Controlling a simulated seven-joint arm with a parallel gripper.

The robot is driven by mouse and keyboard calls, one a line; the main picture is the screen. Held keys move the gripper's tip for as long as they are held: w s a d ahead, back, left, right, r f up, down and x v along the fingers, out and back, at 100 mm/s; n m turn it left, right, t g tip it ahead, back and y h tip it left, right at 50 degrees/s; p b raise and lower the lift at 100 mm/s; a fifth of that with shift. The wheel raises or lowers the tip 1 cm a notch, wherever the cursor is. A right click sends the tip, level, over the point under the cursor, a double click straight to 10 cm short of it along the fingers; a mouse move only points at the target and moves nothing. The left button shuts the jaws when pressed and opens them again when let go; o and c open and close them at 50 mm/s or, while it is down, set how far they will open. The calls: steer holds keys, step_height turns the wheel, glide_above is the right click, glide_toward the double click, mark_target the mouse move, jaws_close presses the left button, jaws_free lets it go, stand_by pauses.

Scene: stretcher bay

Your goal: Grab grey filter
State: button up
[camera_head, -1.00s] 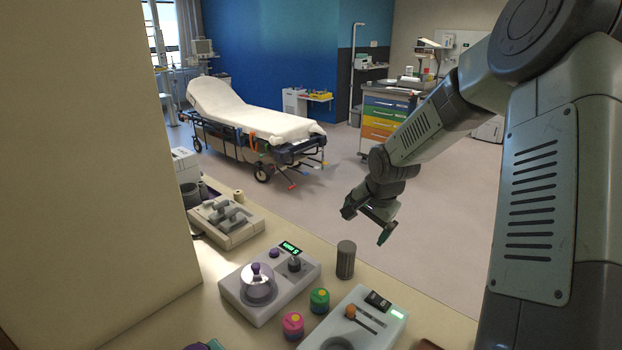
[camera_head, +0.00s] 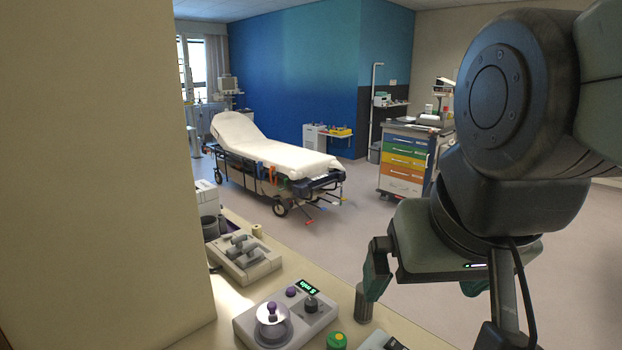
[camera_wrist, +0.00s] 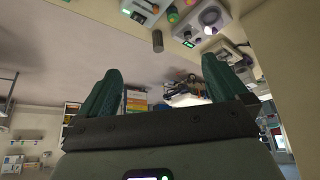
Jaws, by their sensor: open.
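The grey filter, a ribbed grey cylinder (camera_head: 363,306), stands upright on the beige counter (camera_head: 232,330) near its edge. Its top is partly hidden behind one finger in the head view. It also shows near the top centre of the wrist view (camera_wrist: 157,41), beyond the fingertips. My gripper (camera_head: 426,282) is open with two dark green fingers spread apart. In the wrist view the gap between the fingers (camera_wrist: 162,82) is empty. In the head view the gripper overlaps the filter's right side, but the wrist view shows the filter clear of the fingers.
A device with a purple knob (camera_head: 271,333) and a green display stands left of the filter. A green cap (camera_head: 337,341) is in front. A device with grey levers (camera_head: 243,262) lies further back. A wall (camera_head: 100,170) blocks the left. A stretcher (camera_head: 275,155) and drawer cart (camera_head: 402,165) stand beyond.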

steer(key=shift+s+a, duration=0.15)
steer(key=shift+s, duration=0.85)
steer(key=shift+f, duration=0.1)
steer(key=shift+c, duration=1.1)
